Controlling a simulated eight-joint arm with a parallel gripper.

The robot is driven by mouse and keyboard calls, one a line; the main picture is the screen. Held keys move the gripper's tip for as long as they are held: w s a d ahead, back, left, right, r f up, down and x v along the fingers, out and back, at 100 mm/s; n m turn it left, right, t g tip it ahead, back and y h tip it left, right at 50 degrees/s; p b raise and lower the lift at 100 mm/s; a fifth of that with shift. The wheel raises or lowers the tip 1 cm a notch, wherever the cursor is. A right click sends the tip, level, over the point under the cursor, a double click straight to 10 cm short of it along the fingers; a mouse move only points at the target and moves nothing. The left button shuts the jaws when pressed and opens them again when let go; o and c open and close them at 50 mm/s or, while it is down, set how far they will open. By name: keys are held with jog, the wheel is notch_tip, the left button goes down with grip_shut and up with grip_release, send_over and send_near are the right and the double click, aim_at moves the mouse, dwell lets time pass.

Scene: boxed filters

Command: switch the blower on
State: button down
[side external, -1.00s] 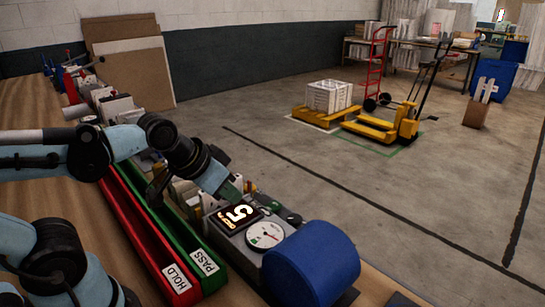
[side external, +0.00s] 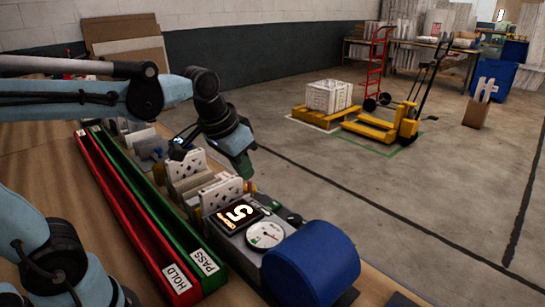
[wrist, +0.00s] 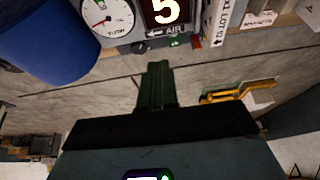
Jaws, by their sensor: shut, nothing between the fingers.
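The blower shows as a blue drum (side external: 312,266) with a grey control panel. The panel carries a round dial (side external: 265,235) and a dark display (side external: 238,214) with a lit "5". In the wrist view the drum (wrist: 45,42), the dial (wrist: 106,15) and the display (wrist: 166,10) are at the top. A dark knob (wrist: 139,47) and a small green part (wrist: 174,42) sit near the "AIR" lettering on the panel's edge. My gripper (side external: 248,170) is shut and empty, above and beyond the panel, apart from it. Its dark green fingers (wrist: 158,68) point towards the panel edge.
White boxed filters (side external: 222,194) stand behind the panel. A red HOLD channel (side external: 130,222) and a green PASS channel (side external: 160,213) run along the bench to the left. Open floor lies to the right, with a yellow pallet truck (side external: 380,130) far off.

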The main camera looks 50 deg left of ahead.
aim_at(269, 207)
jog(key=w+a+g, duration=0.3)
jog(key=w+g, duration=0.1)
jog(key=w, duration=0.5)
jog(key=shift+w+a+f+g, duration=0.15)
jog(key=shift+w+f+g, duration=0.1)
jog(key=shift+g, duration=0.05)
jog(key=shift+f, duration=0.1)
notch_tip(269, 207, down, 14)
jog(key=shift+r, duration=0.1)
dwell(0.6)
